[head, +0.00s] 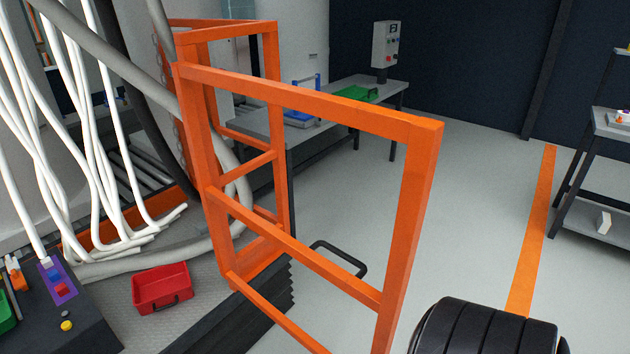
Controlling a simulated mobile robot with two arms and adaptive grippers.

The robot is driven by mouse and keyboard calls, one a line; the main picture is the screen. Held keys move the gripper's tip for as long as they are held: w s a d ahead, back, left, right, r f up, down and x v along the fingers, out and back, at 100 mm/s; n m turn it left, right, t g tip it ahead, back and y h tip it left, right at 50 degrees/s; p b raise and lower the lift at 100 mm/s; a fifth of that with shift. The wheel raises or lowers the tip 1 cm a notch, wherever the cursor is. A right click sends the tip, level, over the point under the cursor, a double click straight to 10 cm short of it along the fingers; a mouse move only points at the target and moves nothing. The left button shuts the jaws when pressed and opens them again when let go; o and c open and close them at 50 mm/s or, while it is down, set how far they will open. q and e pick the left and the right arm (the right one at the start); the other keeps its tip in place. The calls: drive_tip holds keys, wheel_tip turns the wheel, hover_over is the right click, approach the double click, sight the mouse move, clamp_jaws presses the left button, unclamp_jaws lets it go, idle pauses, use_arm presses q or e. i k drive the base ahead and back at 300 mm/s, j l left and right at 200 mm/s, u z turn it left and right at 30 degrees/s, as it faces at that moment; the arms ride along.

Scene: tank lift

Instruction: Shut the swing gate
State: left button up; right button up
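The orange swing gate (408,220) stands open in the head view. It is a frame of square bars, with its far upright at the left beside the fixed orange frame (277,130). Its free end reaches out to the right and towards me, over the grey floor. A black loop handle (345,257) shows just beyond the gate's middle bar; I cannot tell whether it is fixed to the gate. The gate's lower end runs out of the picture. Neither of my grippers is in view.
A red bin (162,287) sits on the metal platform (120,310) at the left, near white hoses (85,130). A grey bench (300,130) stands behind the gate, and a shelf rack (600,180) at the right. Open floor (470,210) lies right of the gate.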

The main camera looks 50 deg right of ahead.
sight(423, 136)
drive_tip(key=k+l+u, duration=0.1)
drive_tip(key=k+l, duration=0.15)
drive_tip(key=l, duration=0.15)
drive_tip(key=k+l+u, duration=0.1)
drive_tip(key=k+l, duration=0.15)
drive_tip(key=l, duration=0.2)
drive_tip(key=k+l+u, duration=0.1)
drive_tip(key=k+l, duration=0.15)
drive_tip(key=l, duration=0.1)
